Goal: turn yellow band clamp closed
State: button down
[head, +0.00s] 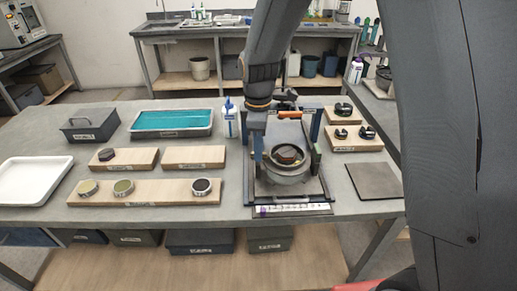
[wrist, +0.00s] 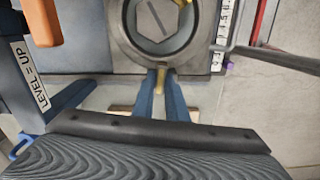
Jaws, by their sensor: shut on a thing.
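A round grey housing (head: 287,172) with a dark hexagonal insert sits in a fixture on the table; it also shows at the top of the wrist view (wrist: 122,30). The yellow band clamp's tab (wrist: 161,77) sticks out from the near side of the housing in the wrist view. My gripper (wrist: 160,82) has its two blue fingers closed on this tab, one on each side. In the head view my gripper (head: 258,160) is at the left side of the housing. Most of the band is hidden.
An orange-handled lever (head: 290,115) stands behind the housing, and a "LEVEL = UP" label (wrist: 30,75) is left in the wrist view. Wooden boards with round parts (head: 145,192) lie left. A dark flat plate (head: 374,181) lies right. A white bottle (head: 230,120) stands close behind.

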jog(key=shift+w+r+n, duration=0.1)
jog(key=shift+n, duration=0.6)
jog(key=c, duration=1.8)
grip_release()
jog(key=shift+o, duration=0.2)
jog(key=shift+r, duration=0.1)
notch_tip(320, 180, up, 8)
jog(key=shift+f+b, duration=0.2)
jog(key=shift+b, duration=0.8)
